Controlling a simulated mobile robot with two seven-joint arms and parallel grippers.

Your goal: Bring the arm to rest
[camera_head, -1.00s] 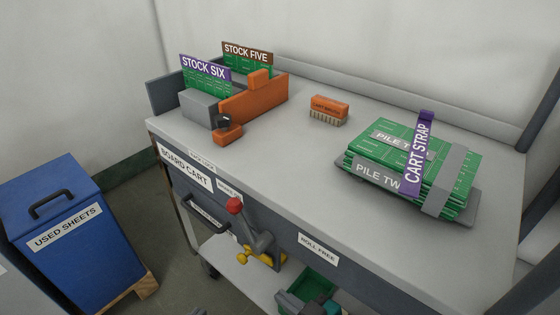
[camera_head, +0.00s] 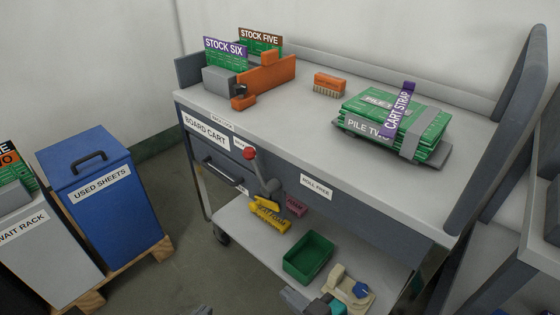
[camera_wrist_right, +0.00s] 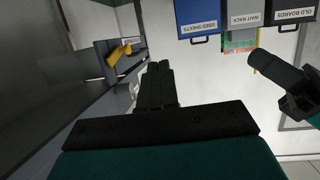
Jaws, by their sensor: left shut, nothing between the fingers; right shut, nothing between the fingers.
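My right gripper (camera_wrist_right: 159,70) shows in the right wrist view as dark fingers lying together, with nothing between them. In the head view, grey and teal parts of my right arm show at the bottom edge, in front of the cart's lower shelf. My left gripper (camera_wrist_right: 272,68) shows in the right wrist view as a dark shape with teal behind it, at the right, apart from my right gripper. In the head view only a small dark tip of my left gripper (camera_head: 200,311) reaches the bottom edge. Neither gripper holds anything.
The board cart (camera_head: 320,140) carries stock holders, an orange brush (camera_head: 329,83) and a strapped board pile (camera_head: 395,125). Blue used-sheets box (camera_head: 105,200) and wait rack (camera_head: 45,245) stand left; floor between is free.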

